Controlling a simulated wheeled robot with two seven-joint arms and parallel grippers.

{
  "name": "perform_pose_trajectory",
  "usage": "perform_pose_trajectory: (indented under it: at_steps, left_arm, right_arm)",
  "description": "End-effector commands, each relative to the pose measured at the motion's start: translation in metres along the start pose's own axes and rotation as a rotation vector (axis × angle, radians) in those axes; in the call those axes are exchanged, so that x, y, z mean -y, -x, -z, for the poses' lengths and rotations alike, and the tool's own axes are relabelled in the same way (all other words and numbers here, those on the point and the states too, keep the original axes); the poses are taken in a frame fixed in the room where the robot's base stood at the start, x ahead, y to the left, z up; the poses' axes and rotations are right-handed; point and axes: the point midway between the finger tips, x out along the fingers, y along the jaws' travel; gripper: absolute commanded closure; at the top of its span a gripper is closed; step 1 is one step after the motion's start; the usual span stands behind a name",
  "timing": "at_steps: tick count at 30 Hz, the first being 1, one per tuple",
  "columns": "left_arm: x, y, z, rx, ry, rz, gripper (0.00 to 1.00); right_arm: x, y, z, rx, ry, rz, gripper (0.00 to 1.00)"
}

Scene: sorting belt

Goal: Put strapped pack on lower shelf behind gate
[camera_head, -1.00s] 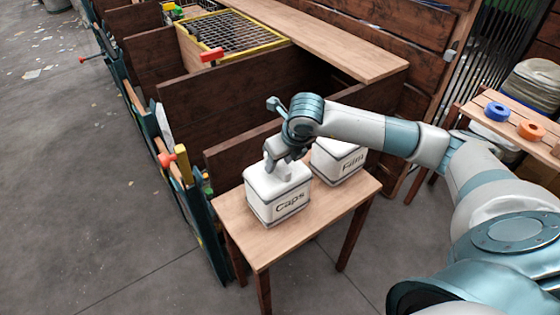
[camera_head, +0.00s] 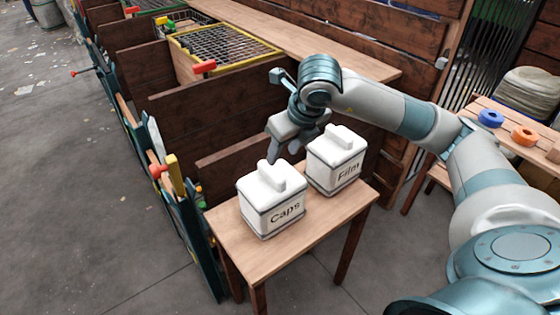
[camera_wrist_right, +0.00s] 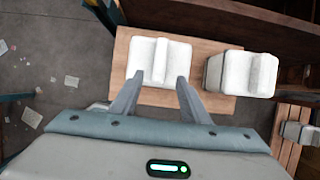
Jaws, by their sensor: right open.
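Two white lidded packs stand upright on a small wooden table (camera_head: 245,262), one labelled Caps (camera_head: 270,208) and one labelled Film (camera_head: 335,165). Each has a dark band near its base; I cannot tell which is the strapped pack. My right gripper (camera_head: 284,153) is open and empty, above and behind Caps, apart from it. In the right wrist view its fingers (camera_wrist_right: 160,80) point toward Caps (camera_wrist_right: 158,58), with Film (camera_wrist_right: 250,75) to the right. A teal-framed gate (camera_head: 192,235) with a red handle stands left of the table. I cannot make out a lower shelf. My left gripper is out of view.
Brown wooden bays (camera_head: 215,110) run behind the table, with a plank top (camera_head: 300,45) and a yellow-rimmed wire grate (camera_head: 225,48). A side table (camera_head: 515,118) at right holds a blue roll (camera_head: 490,118) and an orange roll (camera_head: 524,136). Grey floor (camera_head: 70,200) at left is mostly clear.

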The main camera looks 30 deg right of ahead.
Motion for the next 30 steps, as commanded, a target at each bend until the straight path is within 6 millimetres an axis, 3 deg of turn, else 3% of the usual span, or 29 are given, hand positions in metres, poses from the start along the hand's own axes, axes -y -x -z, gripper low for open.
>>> perform_pose_trajectory:
  at_steps: [6,22,26,30]
  left_arm:
    - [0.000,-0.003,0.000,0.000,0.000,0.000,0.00]
    - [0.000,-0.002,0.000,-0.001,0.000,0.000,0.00]
    - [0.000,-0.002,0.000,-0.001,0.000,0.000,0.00]
    - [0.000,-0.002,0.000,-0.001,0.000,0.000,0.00]
  right_arm:
    - [0.000,0.011,0.000,0.001,0.000,0.001,0.58]
    - [-0.003,0.010,0.001,0.000,0.003,-0.009,0.58]
    - [-0.021,0.004,0.005,-0.007,0.024,-0.073,0.58]
    - [-0.068,-0.004,0.016,-0.018,0.063,-0.243,0.58]
